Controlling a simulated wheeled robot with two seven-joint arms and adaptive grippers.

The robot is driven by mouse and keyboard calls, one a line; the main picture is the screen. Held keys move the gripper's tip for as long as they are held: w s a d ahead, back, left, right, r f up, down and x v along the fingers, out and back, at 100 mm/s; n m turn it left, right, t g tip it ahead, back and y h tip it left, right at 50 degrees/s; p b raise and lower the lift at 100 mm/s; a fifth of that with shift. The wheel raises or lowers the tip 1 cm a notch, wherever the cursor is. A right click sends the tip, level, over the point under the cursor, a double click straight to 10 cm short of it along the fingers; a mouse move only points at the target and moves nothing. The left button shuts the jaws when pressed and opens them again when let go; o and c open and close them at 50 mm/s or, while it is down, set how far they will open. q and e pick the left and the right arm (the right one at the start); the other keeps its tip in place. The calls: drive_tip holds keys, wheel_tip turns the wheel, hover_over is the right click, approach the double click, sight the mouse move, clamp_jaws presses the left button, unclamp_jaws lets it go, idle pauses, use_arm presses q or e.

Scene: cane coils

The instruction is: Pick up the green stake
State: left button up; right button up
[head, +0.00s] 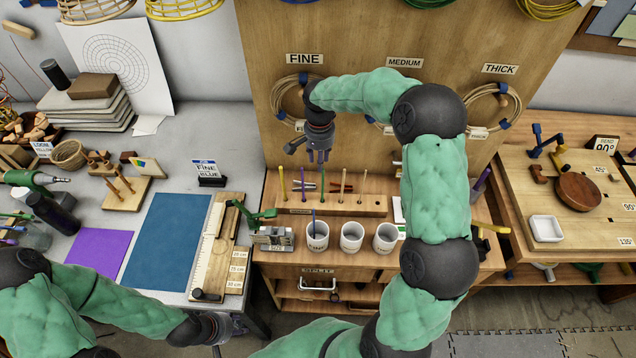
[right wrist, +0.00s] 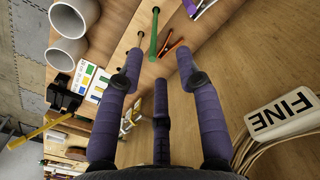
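The green stake (head: 322,188) stands upright in a wooden rack (head: 380,210), in a row with other thin stakes. It also shows in the right wrist view (right wrist: 153,36), above the middle. My right gripper (head: 318,158) hangs fingers-down just above the green stake. In the right wrist view its purple fingers (right wrist: 156,82) are spread apart and empty, with the stake beyond them. My left gripper (head: 216,336) is low at the left, by the front table edge, away from the stake. Its fingers are too unclear to judge.
A yellow stake (head: 282,184) and a purple stake (head: 303,184) stand left of the green one. Pliers lie behind the row. White cups (head: 317,236) stand in front. The board with the FINE sign (head: 304,59) and cane coils rises close behind.

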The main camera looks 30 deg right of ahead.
sight(323, 178)
drive_tip(key=f, duration=0.6)
drive_tip(key=d+f, duration=0.1)
drive_tip(key=f, duration=0.2)
drive_tip(key=shift+s+f, duration=0.2)
drive_tip(key=shift+s, duration=0.2)
clamp_jaws()
